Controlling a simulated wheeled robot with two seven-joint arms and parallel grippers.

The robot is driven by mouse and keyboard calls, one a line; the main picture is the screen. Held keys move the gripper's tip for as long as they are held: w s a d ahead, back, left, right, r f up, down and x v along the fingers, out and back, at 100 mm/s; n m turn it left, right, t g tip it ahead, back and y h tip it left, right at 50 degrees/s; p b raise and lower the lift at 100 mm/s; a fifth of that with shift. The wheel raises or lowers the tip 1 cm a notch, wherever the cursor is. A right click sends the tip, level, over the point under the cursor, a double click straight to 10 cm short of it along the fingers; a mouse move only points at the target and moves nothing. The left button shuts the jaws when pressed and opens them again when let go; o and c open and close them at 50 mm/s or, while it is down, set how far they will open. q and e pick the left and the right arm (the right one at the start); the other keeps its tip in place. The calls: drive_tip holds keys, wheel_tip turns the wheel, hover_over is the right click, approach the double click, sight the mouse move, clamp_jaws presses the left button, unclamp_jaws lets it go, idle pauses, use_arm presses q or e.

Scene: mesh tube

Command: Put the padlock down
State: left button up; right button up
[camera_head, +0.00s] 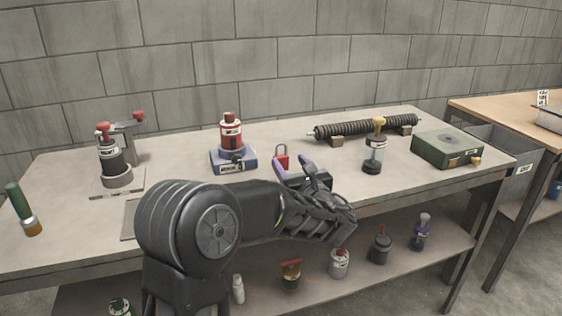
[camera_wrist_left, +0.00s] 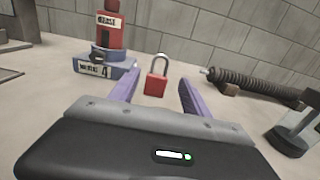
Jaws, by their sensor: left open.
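The red padlock (camera_head: 281,161) with a grey shackle stands upright on the grey workbench (camera_head: 215,201), seen in the head view just beyond my left gripper (camera_head: 293,168). In the left wrist view the padlock (camera_wrist_left: 156,80) shows between and slightly beyond the two purple fingers of my left gripper (camera_wrist_left: 158,90). The fingers are spread, with a gap on each side of the padlock, and hold nothing. My right gripper is in neither view.
A red bottle on a blue base (camera_head: 232,145) stands left of the padlock. A black coiled tube (camera_head: 365,125) lies on blocks behind to the right.

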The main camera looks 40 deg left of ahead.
sight(282, 153)
use_arm(q)
drive_tip(key=x, duration=0.5)
drive_tip(key=shift+s+f+b, duration=0.1)
drive_tip(key=shift+b, duration=0.2)
drive_tip(key=shift+c, duration=0.3)
clamp_jaws()
idle(0.3)
